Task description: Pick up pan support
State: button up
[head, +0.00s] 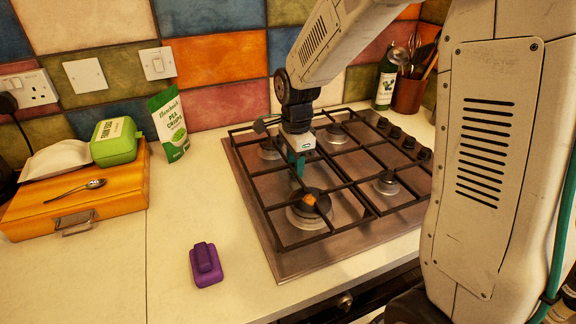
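The pan support is a black metal grate (268,209) over the burners of a steel hob (300,262) in the head view. A second grate section (378,213) lies beside it on the right. My gripper (299,170) points down over the left grate, its teal fingers close to the bars. Whether the fingers touch or straddle a bar, and how far apart they are, I cannot tell. A small orange-brown lump (310,200) shows at the front left burner, below the gripper. My arm hides part of the back of the hob.
A purple object (205,264) lies on the counter left of the hob. An orange wooden box (130,196) holds a green container (115,142) and a spoon (78,189). A green pouch (169,125), a bottle (385,82) and a utensil pot (407,94) stand near the tiled wall.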

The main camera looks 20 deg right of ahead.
grip_shut()
jog(key=shift+r, duration=0.1)
dwell(1.2)
